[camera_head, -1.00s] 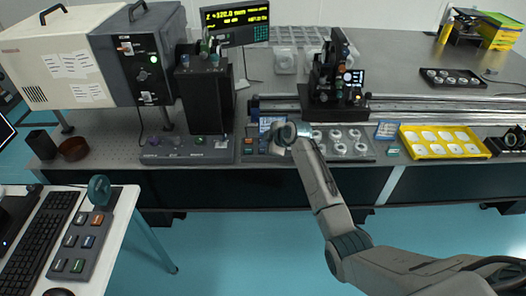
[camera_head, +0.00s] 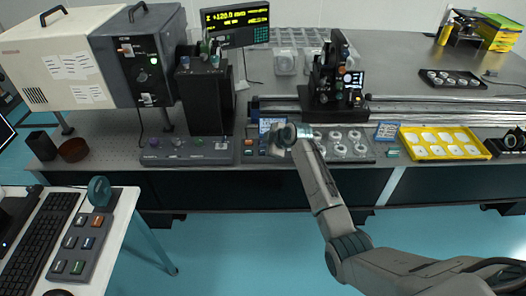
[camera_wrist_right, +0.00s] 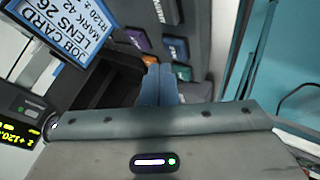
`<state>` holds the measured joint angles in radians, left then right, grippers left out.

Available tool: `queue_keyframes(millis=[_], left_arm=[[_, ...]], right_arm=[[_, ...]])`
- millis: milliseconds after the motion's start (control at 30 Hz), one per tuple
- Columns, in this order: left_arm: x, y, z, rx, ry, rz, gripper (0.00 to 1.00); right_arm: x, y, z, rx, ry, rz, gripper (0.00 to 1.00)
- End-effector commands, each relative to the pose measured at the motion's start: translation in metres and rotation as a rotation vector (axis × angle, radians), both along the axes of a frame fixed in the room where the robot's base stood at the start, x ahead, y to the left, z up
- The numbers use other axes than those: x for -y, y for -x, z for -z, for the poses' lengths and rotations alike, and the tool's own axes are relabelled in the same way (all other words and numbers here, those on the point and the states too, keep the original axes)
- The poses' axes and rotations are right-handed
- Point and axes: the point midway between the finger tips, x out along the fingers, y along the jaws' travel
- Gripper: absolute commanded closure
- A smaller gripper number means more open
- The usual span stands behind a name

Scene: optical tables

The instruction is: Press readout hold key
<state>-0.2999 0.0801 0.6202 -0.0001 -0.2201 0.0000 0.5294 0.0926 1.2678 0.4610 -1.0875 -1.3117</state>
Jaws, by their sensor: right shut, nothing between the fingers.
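My right gripper (camera_head: 277,149) is shut and empty at the front edge of the long optical table. In the right wrist view its closed blue-grey fingertips (camera_wrist_right: 160,70) are over a dark key panel (camera_wrist_right: 200,30), among its coloured keys. Key labels are too blurred to read, and the fingers hide part of the panel. I cannot tell whether they touch a key. The readout display (camera_head: 235,24) glows yellow at the back. My left gripper is not in view.
A blue-and-white job card (camera_wrist_right: 60,35) stands beside the key panel. A control strip (camera_head: 187,151) lies left of it, and a tray of round parts (camera_head: 343,142) lies right. A yellow tray (camera_head: 440,155) is farther right. Another keypad (camera_head: 80,243) sits on the white desk.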

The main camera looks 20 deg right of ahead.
Motion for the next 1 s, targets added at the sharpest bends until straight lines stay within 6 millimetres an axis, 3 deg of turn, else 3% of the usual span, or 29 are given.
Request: queue_keyframes(millis=[700,1000], left_arm=[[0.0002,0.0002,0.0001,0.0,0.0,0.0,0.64],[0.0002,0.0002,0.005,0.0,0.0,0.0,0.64]], right_arm=[[0.0001,0.0,0.0002,0.0,0.0,0.0,1.0],[0.0,0.0003,0.009,-0.001,0.0,-0.001,1.0]])
